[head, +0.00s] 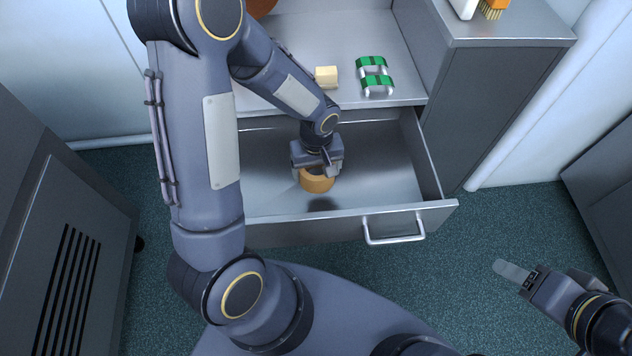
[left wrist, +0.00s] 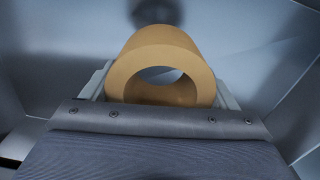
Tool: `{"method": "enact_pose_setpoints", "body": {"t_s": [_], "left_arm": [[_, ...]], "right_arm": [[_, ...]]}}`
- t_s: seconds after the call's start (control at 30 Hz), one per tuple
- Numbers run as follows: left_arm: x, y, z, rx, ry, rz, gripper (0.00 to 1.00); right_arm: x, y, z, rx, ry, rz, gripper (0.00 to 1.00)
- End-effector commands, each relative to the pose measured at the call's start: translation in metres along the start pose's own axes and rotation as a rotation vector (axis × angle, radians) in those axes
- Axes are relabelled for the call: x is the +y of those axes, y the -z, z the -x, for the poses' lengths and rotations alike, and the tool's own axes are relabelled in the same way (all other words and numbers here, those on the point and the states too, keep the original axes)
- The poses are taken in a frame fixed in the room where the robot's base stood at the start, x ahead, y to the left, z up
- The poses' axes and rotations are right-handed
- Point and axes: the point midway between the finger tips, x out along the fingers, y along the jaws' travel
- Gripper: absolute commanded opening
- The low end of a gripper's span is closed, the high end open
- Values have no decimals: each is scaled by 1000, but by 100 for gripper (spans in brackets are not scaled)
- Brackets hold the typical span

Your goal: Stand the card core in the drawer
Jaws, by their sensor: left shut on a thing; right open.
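The card core (head: 317,182) is a short tan tube. My left gripper (head: 317,170) is shut on it and holds it inside the open drawer (head: 390,165). In the left wrist view the core (left wrist: 160,50) shows its round open end between the two fingers, with a dark shadow beyond it. In the head view a shadow lies on the drawer floor below the core, and the core looks a little above the floor. The drawer is pulled out and otherwise looks empty. My right gripper (head: 512,270) is open and empty, outside the drawer at the lower right.
A cream block (head: 326,77) and a green-and-white item (head: 374,76) lie on the surface above the drawer. The drawer handle (head: 394,230) sticks out at the front. A grey cabinet (head: 500,80) stands to the right. The drawer's right part is clear.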

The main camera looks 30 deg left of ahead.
Motion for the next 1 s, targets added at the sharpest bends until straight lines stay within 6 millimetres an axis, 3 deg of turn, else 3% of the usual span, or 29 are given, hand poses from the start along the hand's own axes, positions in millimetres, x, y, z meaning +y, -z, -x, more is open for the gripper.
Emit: {"method": "enact_pose_setpoints", "body": {"t_s": [0.1,0.33,0.5,0.9,0.93,1.0], "left_arm": [[0,0,-24,-2,2,-1,50],[0,0,-41,-1,2,-1,50],[0,0,-66,-1,2,-2,50],[0,0,-72,1,0,-2,50],[0,0,-72,0,0,-2,82],[0,0,-71,0,0,-2,91]], "right_arm": [[4,-4,-8,0,0,0,55],[6,-6,-13,0,0,0,55],[10,-11,-21,0,0,0,55],[11,-12,-24,0,0,0,55],[11,-12,-24,0,0,0,55],[11,-12,-23,0,0,0,55]]}}
